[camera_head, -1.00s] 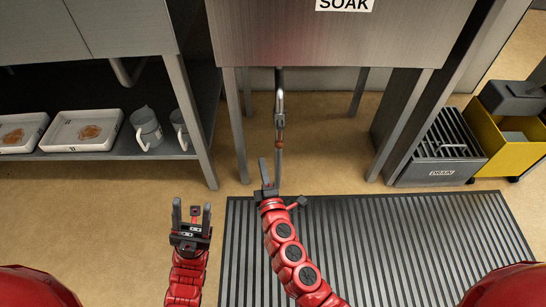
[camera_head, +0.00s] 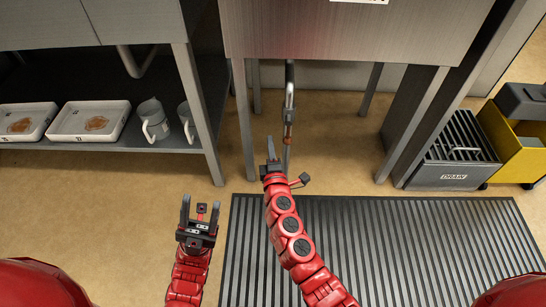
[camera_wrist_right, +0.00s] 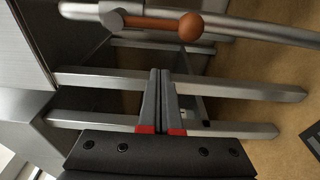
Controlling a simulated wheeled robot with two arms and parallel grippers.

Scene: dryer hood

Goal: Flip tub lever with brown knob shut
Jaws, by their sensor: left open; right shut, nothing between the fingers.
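The lever with the brown knob (camera_wrist_right: 189,27) shows in the right wrist view at the top, mounted on a grey pipe (camera_wrist_right: 255,27). The lever lies roughly along the pipe. In the head view the pipe (camera_head: 289,82) hangs below the soak tub (camera_head: 345,30), and the brown lever (camera_head: 288,131) is small there. My right gripper (camera_head: 269,148) is shut and empty, just left of the lower pipe; its shut fingers (camera_wrist_right: 163,78) point toward the lever and stay apart from it. My left gripper (camera_head: 199,212) is open and empty, low at the left.
A metal tub leg (camera_head: 243,120) stands left of the pipe. A shelf with trays (camera_head: 88,121) and jugs (camera_head: 152,119) is at the left. A drain box (camera_head: 455,165) and yellow cart (camera_head: 520,140) stand at the right. A ribbed mat (camera_head: 400,235) covers the floor.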

